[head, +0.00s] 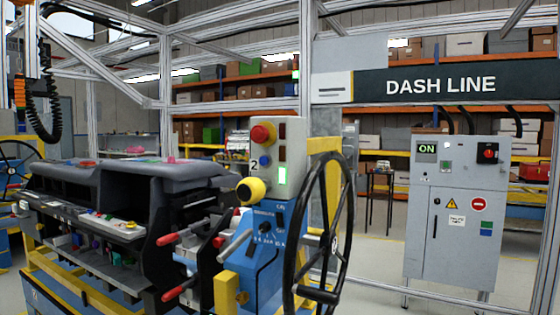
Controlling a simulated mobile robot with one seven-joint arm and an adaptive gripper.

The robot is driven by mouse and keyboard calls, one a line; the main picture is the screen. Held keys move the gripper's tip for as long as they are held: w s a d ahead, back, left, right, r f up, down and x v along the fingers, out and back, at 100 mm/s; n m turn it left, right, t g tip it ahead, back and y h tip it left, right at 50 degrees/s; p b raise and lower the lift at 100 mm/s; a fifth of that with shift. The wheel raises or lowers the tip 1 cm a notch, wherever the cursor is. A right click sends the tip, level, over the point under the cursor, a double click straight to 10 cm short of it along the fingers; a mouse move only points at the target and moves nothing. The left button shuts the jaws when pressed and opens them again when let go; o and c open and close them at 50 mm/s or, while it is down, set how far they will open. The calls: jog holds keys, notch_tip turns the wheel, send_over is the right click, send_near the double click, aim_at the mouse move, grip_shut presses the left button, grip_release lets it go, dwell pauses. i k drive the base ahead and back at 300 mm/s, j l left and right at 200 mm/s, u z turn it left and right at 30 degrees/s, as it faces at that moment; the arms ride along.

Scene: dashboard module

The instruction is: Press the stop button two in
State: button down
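A red mushroom-shaped stop button (262,133) on a yellow base sits at the top of a grey control box (292,150) right of the picture's middle. The box carries a figure 2, a small blue button (265,161), a dark red lamp (282,131) and a lit green lamp (282,176). The red button stands out from the box face, and nothing touches it. I cannot tell its exact depth. My gripper is not in view.
A black handwheel (335,228), a yellow knob (251,189) and red-tipped levers (178,236) stand below and around the box. The dashboard module (170,170) fills the left. A grey cabinet (455,215) stands right. Open floor (375,257) lies between handwheel and cabinet.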

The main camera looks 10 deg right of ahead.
aim_at(257, 132)
jog(key=i+z, duration=0.2)
jog(key=z, duration=0.15)
jog(key=i+z, duration=0.35)
jog(key=i+j+z, duration=0.1)
jog(key=z, duration=0.25)
